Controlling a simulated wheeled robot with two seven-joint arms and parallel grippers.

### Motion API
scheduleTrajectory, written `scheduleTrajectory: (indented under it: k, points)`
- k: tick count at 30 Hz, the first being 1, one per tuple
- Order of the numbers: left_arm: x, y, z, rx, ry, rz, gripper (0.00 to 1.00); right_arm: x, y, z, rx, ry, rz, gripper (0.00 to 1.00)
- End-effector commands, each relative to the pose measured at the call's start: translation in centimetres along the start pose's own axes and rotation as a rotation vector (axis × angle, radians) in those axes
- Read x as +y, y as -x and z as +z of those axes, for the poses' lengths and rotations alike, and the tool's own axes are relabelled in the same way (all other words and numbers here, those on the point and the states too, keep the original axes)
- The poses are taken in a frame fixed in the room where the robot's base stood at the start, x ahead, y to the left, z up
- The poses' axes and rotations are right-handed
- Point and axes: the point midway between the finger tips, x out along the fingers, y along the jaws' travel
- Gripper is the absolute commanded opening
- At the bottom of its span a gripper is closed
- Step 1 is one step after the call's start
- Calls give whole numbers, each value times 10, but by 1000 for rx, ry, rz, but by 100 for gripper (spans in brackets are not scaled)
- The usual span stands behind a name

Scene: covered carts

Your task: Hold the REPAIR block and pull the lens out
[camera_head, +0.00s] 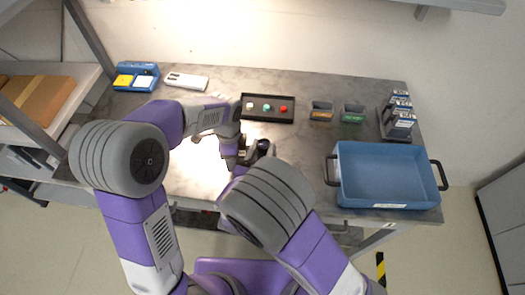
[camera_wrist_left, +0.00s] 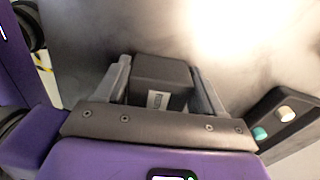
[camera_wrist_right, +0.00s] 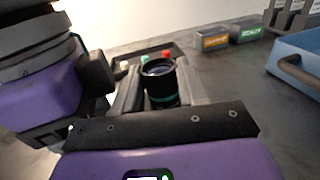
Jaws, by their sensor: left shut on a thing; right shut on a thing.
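My left gripper (camera_head: 230,152) is shut on a dark block (camera_wrist_left: 162,72), which sits between its fingers in the left wrist view. A small pale label shows on the block, its writing too small to read. My right gripper (camera_head: 258,153) is shut on the lens (camera_wrist_right: 159,80), a black cylinder with a dark glass top and a green ring, seen between its fingers in the right wrist view. The two grippers are close together over the front middle of the table. I cannot tell whether lens and block still touch.
A black tray with white, green and red buttons (camera_head: 267,108) lies behind the grippers. Orange-labelled (camera_head: 321,111) and green-labelled (camera_head: 352,114) bins stand to its right. A blue crate (camera_head: 385,204) is at right, a rack (camera_head: 397,118) behind it. A blue holder (camera_head: 136,76) stands at back left.

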Motion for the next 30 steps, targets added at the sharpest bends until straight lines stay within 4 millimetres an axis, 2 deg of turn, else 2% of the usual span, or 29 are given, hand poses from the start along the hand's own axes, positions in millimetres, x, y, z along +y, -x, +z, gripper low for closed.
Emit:
scheduleTrajectory:
  k: [6,13,18,26,27,30]
  points:
    - [0,0,0,-1,0,1,37,0,0,41,-5,-9,-1,6]
    - [0,0,0,-1,0,1,37,0,0,76,-4,-6,0,6]
    - [0,0,0,0,0,1,37,0,0,88,-3,-3,0,6]
    - [0,0,0,0,0,0,37,0,0,90,-2,0,0,6]
    - [0,0,0,0,0,0,69,0,0,90,-2,0,0,6]
    - [0,0,0,0,0,0,85,0,0,90,-2,0,0,6]
